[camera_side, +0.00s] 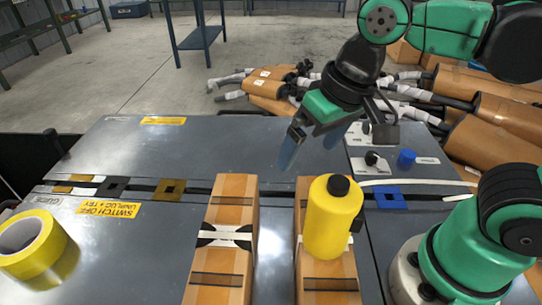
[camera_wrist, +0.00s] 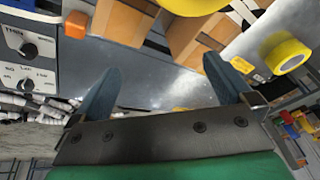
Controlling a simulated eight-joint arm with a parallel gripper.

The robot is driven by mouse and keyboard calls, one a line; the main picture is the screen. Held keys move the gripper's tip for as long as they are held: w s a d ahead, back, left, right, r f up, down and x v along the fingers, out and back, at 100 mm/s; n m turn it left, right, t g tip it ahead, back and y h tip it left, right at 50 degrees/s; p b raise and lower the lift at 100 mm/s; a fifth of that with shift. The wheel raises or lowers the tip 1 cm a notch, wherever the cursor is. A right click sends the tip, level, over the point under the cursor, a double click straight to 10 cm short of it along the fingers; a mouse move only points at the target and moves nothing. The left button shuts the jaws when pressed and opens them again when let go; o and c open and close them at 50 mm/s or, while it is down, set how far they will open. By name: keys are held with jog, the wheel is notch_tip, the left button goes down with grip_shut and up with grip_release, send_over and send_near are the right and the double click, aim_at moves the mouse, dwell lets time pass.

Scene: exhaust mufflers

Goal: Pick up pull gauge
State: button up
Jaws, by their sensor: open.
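A yellow rounded body with a black knob on top (camera_side: 333,222) looks like the pull gauge, though no label confirms it. It stands upright at the right-hand brown box, with a small dark part at its right side.
Two long brown boxes (camera_side: 236,186) lie on the bench (camera_side: 130,150). A yellow tape roll (camera_side: 35,245) is at the left; it also shows in the wrist view (camera_wrist: 278,52). Wrapped mufflers (camera_side: 505,115) lie behind.

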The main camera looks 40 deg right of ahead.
aim_at(339, 181)
jog(key=s+a+r+g, duration=0.1)
jog(key=s, duration=0.1)
jog(key=s+a+r+g, duration=0.1)
jog(key=s, duration=0.1)
jog(key=s+a+r+g+h, duration=0.1)
jog(key=s, duration=0.1)
jog(key=shift+a+r+m, duration=0.3)
jog(key=shift+r+m, duration=0.1)
jog(key=shift+s+a+r, duration=0.1)
jog(key=shift+s, duration=0.2)
jog(key=shift+f, duration=2.7)
jog(key=c, duration=1.5)
jog(key=shift+o, duration=0.2)
jog(key=shift+r, duration=0.1)
